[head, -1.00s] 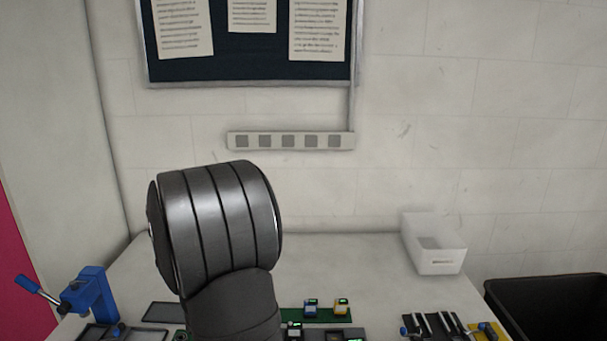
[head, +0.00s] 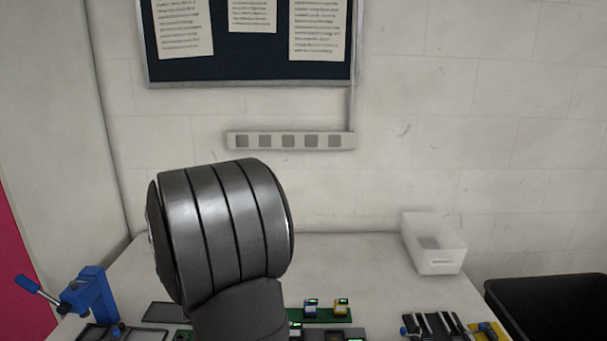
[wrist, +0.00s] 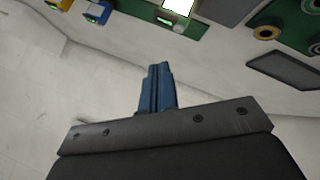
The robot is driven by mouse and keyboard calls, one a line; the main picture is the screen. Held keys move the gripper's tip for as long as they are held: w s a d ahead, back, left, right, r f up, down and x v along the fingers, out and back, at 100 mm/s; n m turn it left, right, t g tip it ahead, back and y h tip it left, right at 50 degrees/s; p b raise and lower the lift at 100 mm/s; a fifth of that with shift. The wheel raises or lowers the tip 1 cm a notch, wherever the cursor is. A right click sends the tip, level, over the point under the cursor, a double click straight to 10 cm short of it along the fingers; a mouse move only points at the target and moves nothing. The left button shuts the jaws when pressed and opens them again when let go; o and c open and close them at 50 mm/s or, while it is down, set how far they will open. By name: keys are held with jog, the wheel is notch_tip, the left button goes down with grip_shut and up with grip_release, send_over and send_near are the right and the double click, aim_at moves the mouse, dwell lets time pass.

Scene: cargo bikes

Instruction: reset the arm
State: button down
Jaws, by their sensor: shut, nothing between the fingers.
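My gripper (wrist: 157,88) shows in the wrist view with its two blue fingers together and nothing between them. It is above the pale tabletop, clear of the items along the top of that view. In the head view a dark grey link of my arm rises in the lower middle and hides part of the table. The gripper itself does not show there.
A blue lever tool (head: 92,296) stands at the table's left. A green board (head: 320,315) with small blue and yellow parts lies at the front middle. A white bin (head: 435,258) stands at the back right. A black container (head: 550,300) is beyond the right edge.

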notch_tip(320, 180, up, 12)
jog(key=w+d+m+g+y, duration=0.1)
jog(key=m+g+y, duration=0.1)
jog(key=m+g, duration=0.3)
jog(key=shift+r+g, duration=0.25)
jog(key=shift+g, duration=1.45)
